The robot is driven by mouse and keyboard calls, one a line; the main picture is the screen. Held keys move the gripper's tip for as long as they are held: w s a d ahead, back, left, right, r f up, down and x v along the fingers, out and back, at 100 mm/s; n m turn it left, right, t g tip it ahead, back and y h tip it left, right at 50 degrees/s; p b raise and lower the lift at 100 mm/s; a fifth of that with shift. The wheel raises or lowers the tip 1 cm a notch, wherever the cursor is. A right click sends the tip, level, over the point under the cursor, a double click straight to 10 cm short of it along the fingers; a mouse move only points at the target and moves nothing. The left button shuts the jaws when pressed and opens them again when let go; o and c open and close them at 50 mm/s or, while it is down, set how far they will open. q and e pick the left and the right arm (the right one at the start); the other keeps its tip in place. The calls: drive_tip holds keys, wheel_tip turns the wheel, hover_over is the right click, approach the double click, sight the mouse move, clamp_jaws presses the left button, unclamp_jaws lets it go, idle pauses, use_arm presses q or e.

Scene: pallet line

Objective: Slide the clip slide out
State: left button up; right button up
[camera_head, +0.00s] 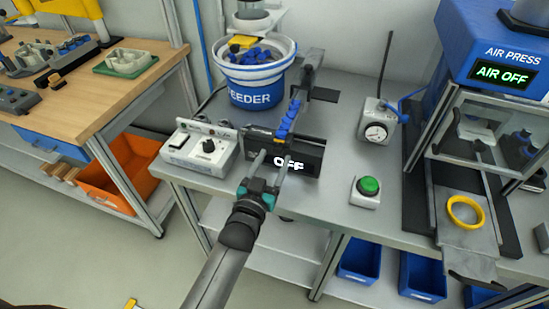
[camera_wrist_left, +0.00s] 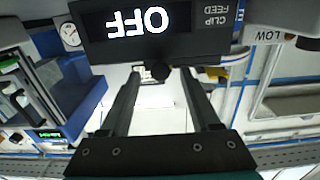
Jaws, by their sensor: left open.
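The black clip feed box (camera_head: 308,163) stands at the table's front edge and shows OFF. It fills the top of the left wrist view (camera_wrist_left: 205,45), upside down. A small dark knob (camera_wrist_left: 160,72) shows at the box's edge there; I take it for the clip slide's knob. The slide itself is not clearly visible in the head view. My left gripper (camera_head: 268,160) is open in front of the box. In the wrist view its two fingers (camera_wrist_left: 161,78) stand apart on either side of the knob, with visible gaps. My right gripper is not in view.
A blue feeder bowl (camera_head: 255,85) stands behind, with a track of blue clips (camera_head: 287,120) running to the box. A white control box (camera_head: 200,150) is left of the gripper.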

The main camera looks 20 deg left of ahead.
use_arm(q)
drive_tip(key=shift+w, duration=0.8)
clamp_jaws()
idle(1.0)
